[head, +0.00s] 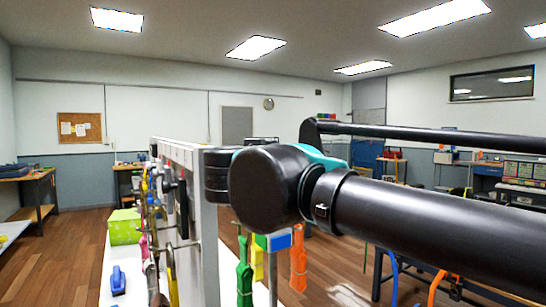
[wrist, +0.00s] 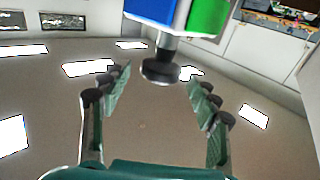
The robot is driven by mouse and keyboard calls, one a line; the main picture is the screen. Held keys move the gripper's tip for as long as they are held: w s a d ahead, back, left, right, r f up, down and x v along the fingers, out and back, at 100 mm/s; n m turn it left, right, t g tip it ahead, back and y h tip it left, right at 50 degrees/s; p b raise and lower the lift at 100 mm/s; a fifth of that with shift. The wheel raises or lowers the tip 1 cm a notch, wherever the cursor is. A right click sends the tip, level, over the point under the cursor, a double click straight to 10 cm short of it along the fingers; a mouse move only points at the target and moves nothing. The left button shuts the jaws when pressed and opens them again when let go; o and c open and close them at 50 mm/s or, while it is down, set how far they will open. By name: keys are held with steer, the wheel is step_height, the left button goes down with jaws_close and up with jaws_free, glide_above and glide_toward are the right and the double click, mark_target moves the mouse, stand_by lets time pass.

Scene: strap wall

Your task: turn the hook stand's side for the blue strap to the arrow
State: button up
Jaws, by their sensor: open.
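In the wrist view the hook stand (wrist: 176,12) shows a blue side and a green side, with a white edge between them. A dark round knob (wrist: 162,70) on a short stem sticks out of it. My gripper (wrist: 158,84) is open, with one finger on each side of the knob, apart from it. In the head view what looks like the stand's blue and green head (head: 279,240) shows below my arm. A green strap (head: 244,275), a yellow strap (head: 258,262) and an orange strap (head: 298,260) hang around it. I cannot make out the arrow. My gripper is hidden in the head view.
A grey-framed wall panel (head: 205,240) hung with tools stands close left of my arm. A green box (head: 124,227) and a blue item (head: 118,280) sit on a white surface beside it. Benches (head: 500,190) stand at the right. Open wooden floor (head: 60,260) lies left.

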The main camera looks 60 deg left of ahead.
steer(key=v, duration=0.9)
steer(key=shift+s+d, duration=0.15)
steer(key=shift+d, duration=0.1)
